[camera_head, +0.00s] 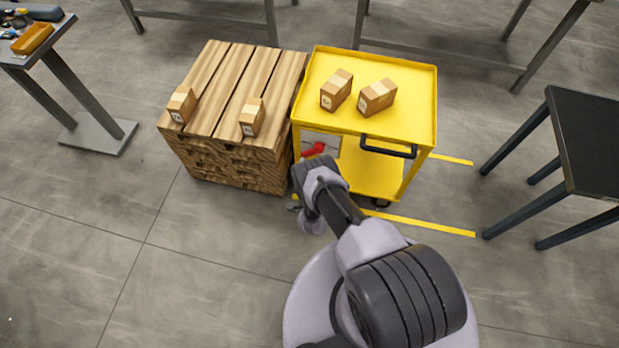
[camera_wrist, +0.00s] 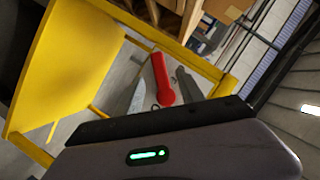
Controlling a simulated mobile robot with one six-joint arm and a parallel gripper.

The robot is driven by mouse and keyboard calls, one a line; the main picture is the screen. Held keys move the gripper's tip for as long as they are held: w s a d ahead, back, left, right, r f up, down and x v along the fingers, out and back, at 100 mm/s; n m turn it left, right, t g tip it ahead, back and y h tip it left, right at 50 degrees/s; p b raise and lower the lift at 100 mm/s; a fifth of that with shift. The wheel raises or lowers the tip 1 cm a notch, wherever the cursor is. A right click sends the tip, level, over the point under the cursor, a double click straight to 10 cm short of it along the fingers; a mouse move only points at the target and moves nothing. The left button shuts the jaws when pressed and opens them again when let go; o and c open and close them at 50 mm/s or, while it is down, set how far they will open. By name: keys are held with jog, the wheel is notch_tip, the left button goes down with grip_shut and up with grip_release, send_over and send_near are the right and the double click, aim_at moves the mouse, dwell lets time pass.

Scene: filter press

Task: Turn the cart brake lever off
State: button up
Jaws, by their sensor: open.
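The yellow cart (camera_head: 420,115) has a red brake lever (camera_head: 314,150) on a pale panel at its near left side. The red lever also shows in the wrist view (camera_wrist: 162,80), running up and slightly left from its rounded end. My gripper (camera_wrist: 162,84) is open, with one grey finger on each side of the lever in that picture. I cannot tell how far the fingertips are from the lever in depth, and I see no clear contact. In the head view my wrist is just below the lever, and the fingers cannot be made out.
Two cartons (camera_head: 357,94) sit on the cart's top, and a black handle (camera_head: 388,148) sticks out in front. A wooden pallet stack (camera_head: 215,95) with two small cartons stands close on the left. A dark table (camera_head: 590,135) is at right. Floor at front left is clear.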

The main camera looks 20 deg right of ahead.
jog(key=v, duration=1.1)
jog(key=shift+p, duration=0.45)
jog(key=shift+w, duration=0.1)
